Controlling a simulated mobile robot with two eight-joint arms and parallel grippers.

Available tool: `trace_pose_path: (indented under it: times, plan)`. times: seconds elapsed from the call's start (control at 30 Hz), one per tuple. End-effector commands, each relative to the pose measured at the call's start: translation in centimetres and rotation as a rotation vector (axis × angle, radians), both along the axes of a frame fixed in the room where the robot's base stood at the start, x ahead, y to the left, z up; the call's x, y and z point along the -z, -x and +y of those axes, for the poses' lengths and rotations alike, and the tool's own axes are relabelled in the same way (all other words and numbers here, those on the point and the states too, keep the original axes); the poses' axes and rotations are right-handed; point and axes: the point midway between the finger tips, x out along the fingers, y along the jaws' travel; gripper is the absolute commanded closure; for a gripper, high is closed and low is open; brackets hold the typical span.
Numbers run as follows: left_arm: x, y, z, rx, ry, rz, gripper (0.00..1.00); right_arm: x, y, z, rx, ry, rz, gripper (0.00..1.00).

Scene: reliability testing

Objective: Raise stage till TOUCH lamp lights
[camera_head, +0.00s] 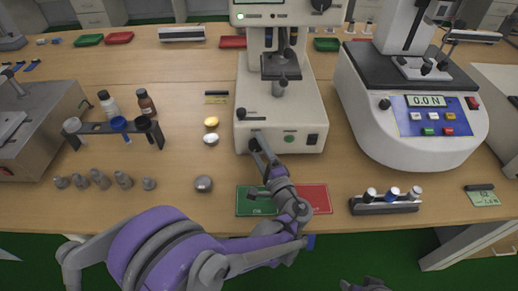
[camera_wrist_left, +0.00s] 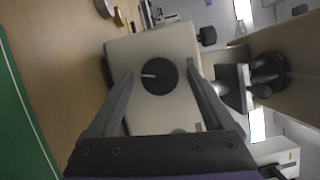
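The white test machine (camera_head: 262,112) stands at the back middle of the bench, with a dark stage (camera_head: 281,72) under its head. A small lamp (camera_head: 240,15) glows on the upper panel; its label is too small to read. A round black knob (camera_wrist_left: 160,77) with a white mark is on the machine's lower front. My left gripper (camera_head: 261,150) is at this knob. In the left wrist view its open fingers (camera_wrist_left: 160,70) stand either side of the knob, with gaps visible. My right gripper (camera_head: 365,286) shows only partly at the bottom edge; its opening is unclear.
A force gauge machine (camera_head: 420,110) stands to the right. A green card (camera_head: 257,200) and a red card (camera_head: 314,198) lie under my left arm. A vial rack (camera_head: 386,207) is at front right, a bottle rack (camera_head: 95,128) at left, and several metal weights (camera_head: 100,179) at front left.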

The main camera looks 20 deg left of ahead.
Motion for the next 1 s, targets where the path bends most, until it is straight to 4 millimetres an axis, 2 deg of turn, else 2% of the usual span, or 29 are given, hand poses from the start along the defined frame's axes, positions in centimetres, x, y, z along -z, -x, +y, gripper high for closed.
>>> trace_pose_path:
  times: [0.33, 0.7, 0.83, 1.0]
  plan:
    - [0.0, 0.7, -0.7, 0.003, 0.001, 0.0, 0.15, -0.1, 0.0, 0.0, 0.0, 0.0, 0.0, 0.39]
    - [0.4, 6.3, -5.1, 0.004, 0.002, -0.001, 0.15, -0.4, 0.0, 0.0, 0.0, 0.0, -0.001, 0.39]
    - [0.6, 7.6, -6.1, 0.003, 0.0, 0.0, 0.15, -0.5, 0.0, 0.0, 0.0, 0.0, -0.002, 0.39]
    - [0.6, 8.4, -6.7, 0.0, 0.0, 0.0, 0.15, -0.5, 0.0, 0.0, 0.0, 0.0, -0.002, 0.39]
